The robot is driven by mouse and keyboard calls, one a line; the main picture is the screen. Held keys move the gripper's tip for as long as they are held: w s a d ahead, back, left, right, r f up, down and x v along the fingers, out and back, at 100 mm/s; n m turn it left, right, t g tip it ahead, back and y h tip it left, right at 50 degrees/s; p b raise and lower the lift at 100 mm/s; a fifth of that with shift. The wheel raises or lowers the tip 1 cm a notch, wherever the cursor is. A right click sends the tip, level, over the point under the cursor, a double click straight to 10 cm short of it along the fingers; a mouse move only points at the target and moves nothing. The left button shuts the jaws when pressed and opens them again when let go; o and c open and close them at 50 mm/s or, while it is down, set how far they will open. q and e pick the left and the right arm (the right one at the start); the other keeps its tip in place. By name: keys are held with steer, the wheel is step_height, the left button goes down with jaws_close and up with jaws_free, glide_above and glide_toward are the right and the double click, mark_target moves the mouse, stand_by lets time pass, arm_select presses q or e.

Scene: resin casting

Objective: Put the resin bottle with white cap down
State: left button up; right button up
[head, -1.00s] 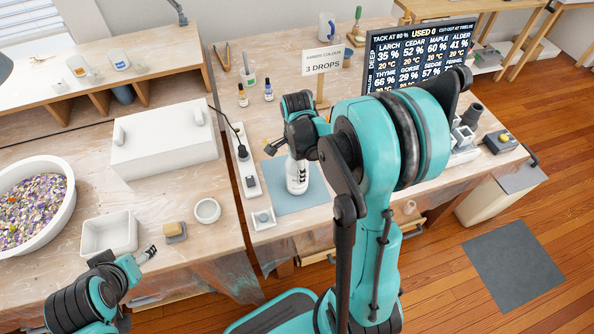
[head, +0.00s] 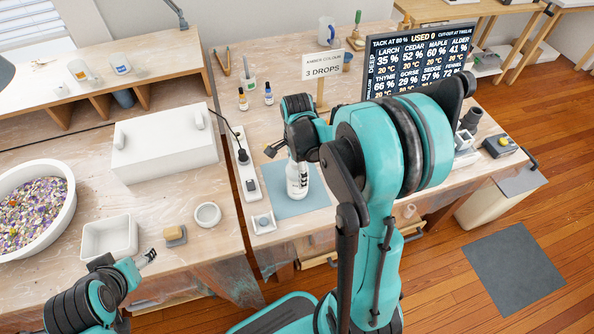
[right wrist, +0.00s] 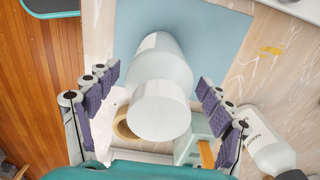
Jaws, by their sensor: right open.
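The white resin bottle with white cap (head: 297,181) stands upright on the blue mat (head: 311,198), below my right gripper (head: 284,148). In the right wrist view the bottle's white cap (right wrist: 160,111) faces the camera. The open fingers of my right gripper (right wrist: 158,88) stand on either side of the bottle, with gaps showing between the pads and it. The arm partly hides the bottle's top in the head view. My left gripper (head: 148,256) is over the left table near a small sponge; its jaw opening is too small to tell.
A power strip (head: 247,175) runs left of the mat. A drops sign (head: 323,64), small dropper bottles (head: 268,94) and a display board (head: 420,60) stand farther back.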

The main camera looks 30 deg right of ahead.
step_height(320, 180, up, 11)
steer(key=p, duration=0.3)
steer(key=shift+f+p, duration=0.15)
steer(key=shift+p, duration=0.15)
steer(key=s+a+r+n+t, duration=0.2)
steer(key=s+a+n, duration=0.3)
steer(key=n, duration=0.5)
steer(key=s+a+r+n+t, duration=0.3)
steer(key=s+a+n+t, duration=0.2)
steer(key=n, duration=0.5)
steer(key=shift+a+r+n, duration=0.3)
steer(key=shift+a+n, duration=0.1)
steer(key=shift+a, duration=0.3)
